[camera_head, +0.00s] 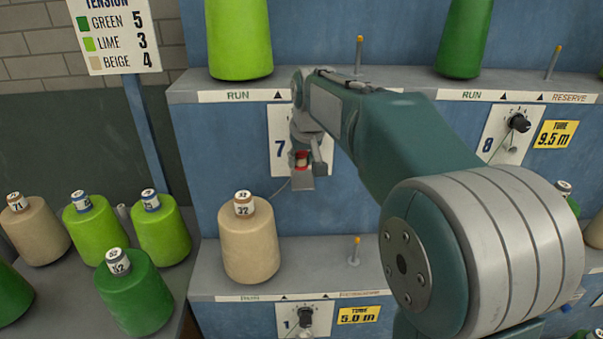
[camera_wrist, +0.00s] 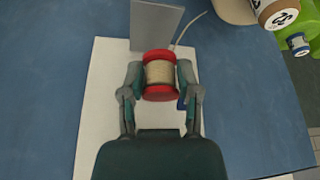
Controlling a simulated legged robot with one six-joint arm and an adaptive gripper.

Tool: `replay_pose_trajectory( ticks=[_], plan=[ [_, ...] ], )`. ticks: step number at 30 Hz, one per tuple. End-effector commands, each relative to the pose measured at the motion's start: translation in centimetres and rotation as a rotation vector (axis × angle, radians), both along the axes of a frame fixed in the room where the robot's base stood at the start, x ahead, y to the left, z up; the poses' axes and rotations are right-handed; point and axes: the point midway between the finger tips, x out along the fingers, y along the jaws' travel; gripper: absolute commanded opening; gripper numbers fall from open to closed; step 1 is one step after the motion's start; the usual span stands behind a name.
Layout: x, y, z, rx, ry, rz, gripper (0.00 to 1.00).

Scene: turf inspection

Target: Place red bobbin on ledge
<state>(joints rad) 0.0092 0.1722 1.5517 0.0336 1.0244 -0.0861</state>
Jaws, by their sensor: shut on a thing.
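The red bobbin (camera_wrist: 158,73) has red ends and beige thread wound around its middle. My gripper (camera_wrist: 160,80) is shut on it, with one finger at each side. In the head view the bobbin (camera_head: 302,160) shows small and partly covered between the fingers of my gripper (camera_head: 305,161), in front of the white panel marked 7. A small grey ledge (camera_head: 300,183) shows just below the bobbin. In the wrist view the grey ledge (camera_wrist: 157,24) is just beyond the bobbin's far end. Whether the bobbin touches it I cannot tell. A pale thread runs from near the bobbin.
A beige cone (camera_head: 249,242) numbered 32 stands on the lower shelf (camera_head: 314,256), left of and below my gripper. Green cones stand on the upper shelf (camera_head: 300,78). Several cones crowd the left table (camera_head: 60,295). A thin peg (camera_head: 355,250) rises from the lower shelf.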

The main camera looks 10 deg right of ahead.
Motion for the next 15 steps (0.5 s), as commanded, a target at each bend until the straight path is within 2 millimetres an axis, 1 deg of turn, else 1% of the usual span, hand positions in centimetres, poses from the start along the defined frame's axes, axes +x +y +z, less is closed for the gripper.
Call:
replay_pose_trajectory(
  ticks=[5,10,12,15],
  plan=[
    [0.0,-0.1,-1.3,0.001,0.002,-0.001,0.04],
    [0.0,0.0,-4.0,0.000,0.004,0.000,0.04],
    [0.7,-0.2,-4.4,0.000,0.002,0.000,0.04],
    [0.8,-0.2,-4.4,0.000,0.000,0.000,0.04]
  ],
)
